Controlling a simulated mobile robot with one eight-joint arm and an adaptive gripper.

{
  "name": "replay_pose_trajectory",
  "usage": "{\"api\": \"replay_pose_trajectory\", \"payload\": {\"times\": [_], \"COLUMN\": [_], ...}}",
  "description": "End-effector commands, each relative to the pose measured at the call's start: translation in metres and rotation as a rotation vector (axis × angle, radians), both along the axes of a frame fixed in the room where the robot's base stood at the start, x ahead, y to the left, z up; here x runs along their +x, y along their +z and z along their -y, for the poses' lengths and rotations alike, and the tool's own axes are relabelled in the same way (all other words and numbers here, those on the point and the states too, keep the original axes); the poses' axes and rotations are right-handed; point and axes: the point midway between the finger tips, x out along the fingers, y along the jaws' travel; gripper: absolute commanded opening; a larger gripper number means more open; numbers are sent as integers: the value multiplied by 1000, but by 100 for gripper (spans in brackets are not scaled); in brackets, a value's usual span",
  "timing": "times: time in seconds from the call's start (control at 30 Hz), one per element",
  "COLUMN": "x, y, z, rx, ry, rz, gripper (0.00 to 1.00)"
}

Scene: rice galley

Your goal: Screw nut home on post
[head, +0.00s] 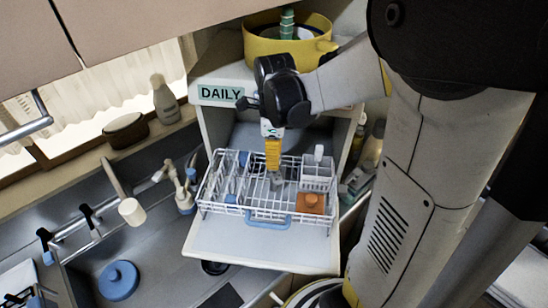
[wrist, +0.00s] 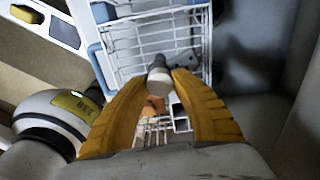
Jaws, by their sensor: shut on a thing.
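My gripper (head: 274,170) points down over the white wire rack (head: 240,213), its yellow fingers close together. In the wrist view my gripper (wrist: 160,78) has its fingertips on either side of a small round grey piece with a dark top (wrist: 158,75), which looks like the nut. In the head view a small grey piece (head: 277,181) shows just under the fingertips, inside the rack. I cannot clearly make out the post or its thread, nor tell how far down the nut sits. The fingers hide part of the nut.
An orange block (head: 311,203) and a white basket (head: 318,174) are in the rack's right side. The rack stands on a pulled-out shelf (head: 240,251) inside a cabinet. A yellow pot (head: 262,45) stands above. A sink with a blue lid (head: 118,281) lies left.

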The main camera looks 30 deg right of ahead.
Motion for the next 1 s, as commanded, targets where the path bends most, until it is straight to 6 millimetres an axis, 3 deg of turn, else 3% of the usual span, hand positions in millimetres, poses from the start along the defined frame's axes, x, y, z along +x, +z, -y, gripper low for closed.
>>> {"api": "replay_pose_trajectory", "payload": {"times": [0.33, 0.67, 0.93, 0.97, 1.0], "x": [0, 0, 0, 0, 0], "y": [0, -1, 0, 0, 0], "z": [0, 0, 0, 0, 0], "rx": [-1, -1, -1, -1, -1], "ry": [-45, -500, -548, -548, -548], "rz": [-1, -1, -1, -1, -1], "gripper": [14, 14, 14, 33, 45]}}
